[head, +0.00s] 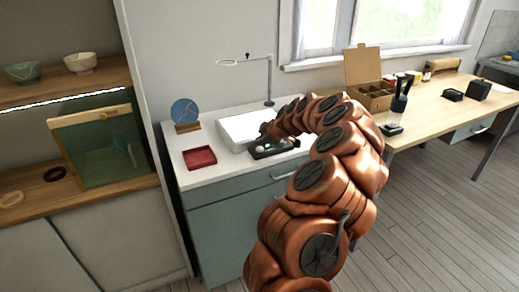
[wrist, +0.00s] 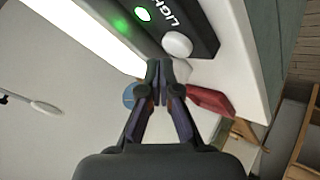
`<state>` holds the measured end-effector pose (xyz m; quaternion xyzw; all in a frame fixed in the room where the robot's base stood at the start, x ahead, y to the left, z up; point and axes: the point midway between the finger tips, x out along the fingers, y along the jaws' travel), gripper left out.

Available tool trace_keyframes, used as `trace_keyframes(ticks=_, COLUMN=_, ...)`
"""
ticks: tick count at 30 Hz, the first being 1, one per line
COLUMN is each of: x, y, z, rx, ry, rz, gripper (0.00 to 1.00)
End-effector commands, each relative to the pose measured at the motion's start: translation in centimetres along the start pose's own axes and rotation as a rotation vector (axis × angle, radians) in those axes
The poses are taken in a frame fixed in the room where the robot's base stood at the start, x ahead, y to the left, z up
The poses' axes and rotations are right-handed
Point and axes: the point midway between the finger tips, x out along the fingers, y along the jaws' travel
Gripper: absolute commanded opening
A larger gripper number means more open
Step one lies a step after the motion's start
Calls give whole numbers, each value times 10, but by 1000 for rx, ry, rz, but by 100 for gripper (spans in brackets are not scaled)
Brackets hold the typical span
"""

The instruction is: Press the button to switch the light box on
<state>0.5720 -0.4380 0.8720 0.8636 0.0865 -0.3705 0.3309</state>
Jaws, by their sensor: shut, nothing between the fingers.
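The dark control box (wrist: 205,35) carries the word LIGHT, a round white button (wrist: 178,44) and a small green lamp (wrist: 143,14) that glows. In the head view the control box (head: 270,150) sits at the front of the white light box (head: 235,127). The light box panel (wrist: 88,35) looks bright white in the wrist view, with a green glow on its edge. My gripper (wrist: 160,68) is shut and empty, its fingertips just beside the button in the picture. I cannot tell whether they touch it. In the head view my arm hides most of the gripper.
A red tray (head: 199,157) and a blue disc on a stand (head: 185,112) are left of the light box on the cabinet top. A cardboard organiser (head: 368,85) is on the wooden table at right.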

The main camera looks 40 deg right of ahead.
Motion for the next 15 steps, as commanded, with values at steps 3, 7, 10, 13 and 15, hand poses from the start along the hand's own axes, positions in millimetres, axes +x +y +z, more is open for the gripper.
trace_keyframes(ticks=3, x=-5, y=4, z=-4, rx=-1, ry=0, rz=0, gripper=0)
trace_keyframes(ticks=7, x=-12, y=9, z=-9, rx=0, ry=0, rz=0, gripper=0)
trace_keyframes(ticks=10, x=-19, y=15, z=-13, rx=1, ry=0, rz=4, gripper=0)
trace_keyframes(ticks=13, x=-25, y=19, z=-17, rx=0, ry=0, rz=5, gripper=0)
trace_keyframes(ticks=15, x=-29, y=21, z=-20, rx=-1, ry=0, rz=3, gripper=0)
